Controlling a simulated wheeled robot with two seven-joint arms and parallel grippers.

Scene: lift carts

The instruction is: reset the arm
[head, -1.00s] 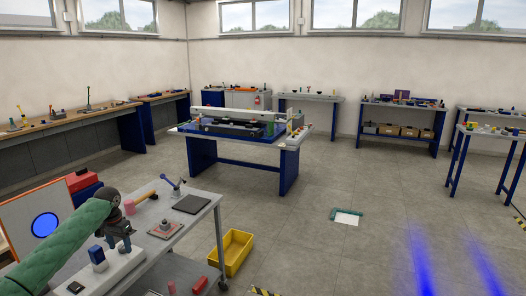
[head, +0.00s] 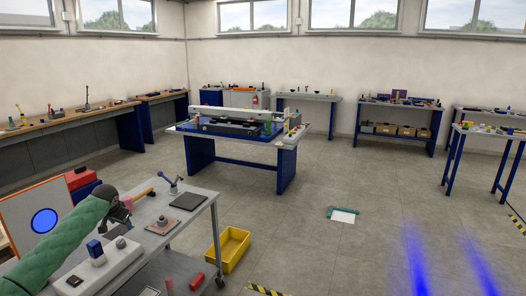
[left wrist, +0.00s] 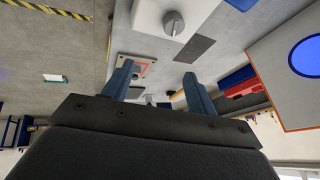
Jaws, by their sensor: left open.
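My left arm, in a green sleeve, comes in from the lower left of the head view. My left gripper (head: 120,216) hangs over the near grey cart (head: 190,225), close to its left edge. In the left wrist view the two blue fingers (left wrist: 156,88) stand well apart with nothing between them, so the gripper is open and empty. My right gripper is in neither view.
On the cart are a white box with a blue switch (head: 94,248), a red-edged plate with a knob (head: 163,226) and a black pad (head: 188,201). A yellow bin (head: 228,250) stands on the floor to its right. A blue-legged workbench (head: 240,150) stands beyond clear floor.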

